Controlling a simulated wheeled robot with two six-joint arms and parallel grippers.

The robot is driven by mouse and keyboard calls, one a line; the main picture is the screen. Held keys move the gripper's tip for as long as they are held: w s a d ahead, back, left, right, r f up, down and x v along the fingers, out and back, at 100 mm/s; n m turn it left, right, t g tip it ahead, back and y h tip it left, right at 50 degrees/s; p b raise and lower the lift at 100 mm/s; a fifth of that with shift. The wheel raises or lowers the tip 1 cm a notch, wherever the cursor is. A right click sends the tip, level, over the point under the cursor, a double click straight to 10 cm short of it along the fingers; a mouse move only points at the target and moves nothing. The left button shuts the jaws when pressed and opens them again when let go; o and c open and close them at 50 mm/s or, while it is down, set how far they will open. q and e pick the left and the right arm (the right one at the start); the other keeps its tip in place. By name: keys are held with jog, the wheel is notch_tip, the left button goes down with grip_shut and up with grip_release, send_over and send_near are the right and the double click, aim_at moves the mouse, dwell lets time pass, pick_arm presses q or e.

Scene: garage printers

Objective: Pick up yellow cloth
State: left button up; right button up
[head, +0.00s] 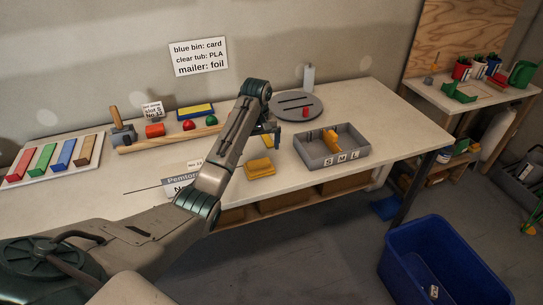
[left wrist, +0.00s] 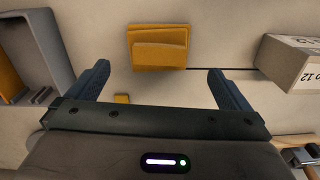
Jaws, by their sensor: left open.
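The yellow cloth (head: 259,168) lies folded on the white workbench, left of the grey sorting tray. It also shows in the left wrist view (left wrist: 158,47), flat on the bench just beyond and between the fingertips. My left gripper (head: 268,138) reaches over the bench just behind the cloth. In the left wrist view its two dark fingers (left wrist: 158,72) are wide apart with nothing between them, and they are not touching the cloth. My right gripper is not in view.
The grey tray (head: 330,158) holds a yellow-orange piece. A round grey plate (head: 284,107) lies behind. Coloured blocks (head: 49,160) and a wooden rail (head: 165,140) are at left. A blue bin (head: 440,262) stands on the floor.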

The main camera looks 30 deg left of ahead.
aim_at(259, 164)
pick_arm(q)
jog(key=shift+w+a+f, duration=0.1)
jog(key=shift+w, duration=0.7)
jog(key=shift+s+f, duration=0.15)
jog(key=shift+f, duration=0.1)
jog(key=shift+s+f+p, duration=0.55)
jog(key=shift+s+f, duration=0.45)
jog(key=shift+s, duration=0.15)
jog(key=f, duration=0.1)
jog(key=f+p, duration=0.1)
jog(key=f, duration=0.1)
jog(key=w+f+p, duration=0.1)
jog(key=f, duration=0.1)
jog(key=shift+f, duration=0.25)
jog(key=shift+s+f, duration=0.1)
jog(key=shift+f, duration=0.5)
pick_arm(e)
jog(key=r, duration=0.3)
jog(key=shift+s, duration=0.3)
pick_arm(q)
jog(key=c, duration=0.6)
jog(key=shift+c, duration=0.4)
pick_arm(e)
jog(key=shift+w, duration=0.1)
